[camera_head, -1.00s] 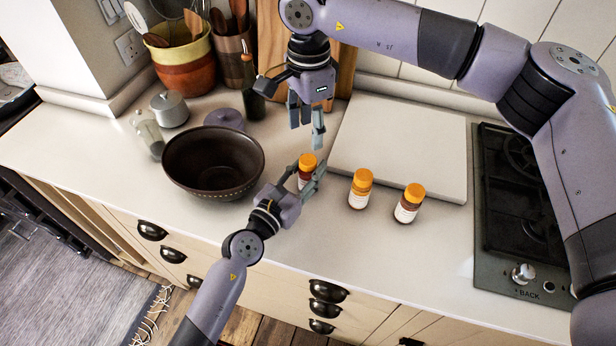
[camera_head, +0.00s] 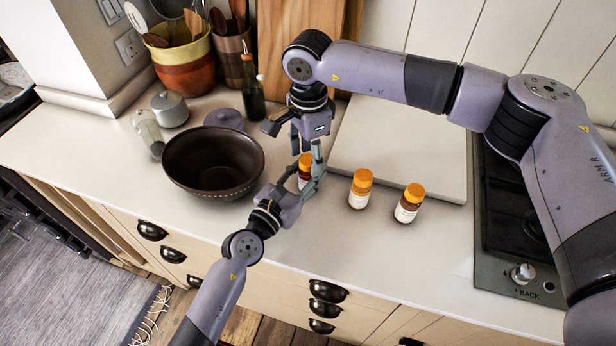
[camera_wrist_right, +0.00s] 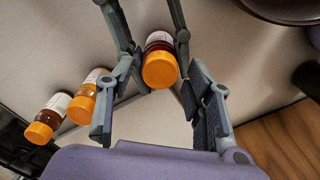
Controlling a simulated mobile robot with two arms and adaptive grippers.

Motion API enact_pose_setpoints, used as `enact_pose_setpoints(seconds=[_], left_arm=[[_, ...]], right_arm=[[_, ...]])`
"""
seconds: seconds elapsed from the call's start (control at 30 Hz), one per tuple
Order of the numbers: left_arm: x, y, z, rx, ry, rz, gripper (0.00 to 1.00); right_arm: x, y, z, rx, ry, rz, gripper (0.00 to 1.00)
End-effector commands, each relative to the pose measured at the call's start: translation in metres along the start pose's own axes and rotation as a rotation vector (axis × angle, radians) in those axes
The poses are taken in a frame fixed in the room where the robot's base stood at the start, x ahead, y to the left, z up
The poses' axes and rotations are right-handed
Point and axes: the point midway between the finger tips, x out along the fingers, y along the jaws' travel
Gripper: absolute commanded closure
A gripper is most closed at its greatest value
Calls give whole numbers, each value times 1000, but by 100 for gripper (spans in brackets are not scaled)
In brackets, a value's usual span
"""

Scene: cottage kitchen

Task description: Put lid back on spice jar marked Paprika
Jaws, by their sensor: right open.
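Three brown spice jars with orange tops and white labels stand on the counter; I cannot read which is Paprika. The left jar (camera_head: 304,181) is between the fingers of my left gripper (camera_head: 305,187), which comes in low from the front. Whether those fingers press on it is unclear. My right gripper (camera_head: 309,156) is open and points down just over this jar. In the right wrist view, the jar's orange top (camera_wrist_right: 159,70) lies between the open fingers. The middle jar (camera_head: 360,190) and the right jar (camera_head: 408,205) stand apart. No loose lid shows.
A dark bowl (camera_head: 213,165) stands to the left of the grippers. A white board (camera_head: 400,150) lies behind the jars, and a black hob (camera_head: 510,240) is at the right. A green bottle (camera_head: 253,100) and utensil pots (camera_head: 185,65) stand behind. The front-right counter is clear.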

Motion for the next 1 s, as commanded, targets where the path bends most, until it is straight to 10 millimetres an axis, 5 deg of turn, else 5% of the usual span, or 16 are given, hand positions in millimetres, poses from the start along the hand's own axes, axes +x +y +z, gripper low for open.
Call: enact_pose_setpoints(seconds=[0.77, 1.0], left_arm=[[0, 0, 0, 1, 1, 0, 100], [0, 0, 0, 1, 1, 0, 100]], right_arm=[[0, 0, 0, 0, 0, 0, 99], [0, 0, 0, 81, -1, 0, 100]])
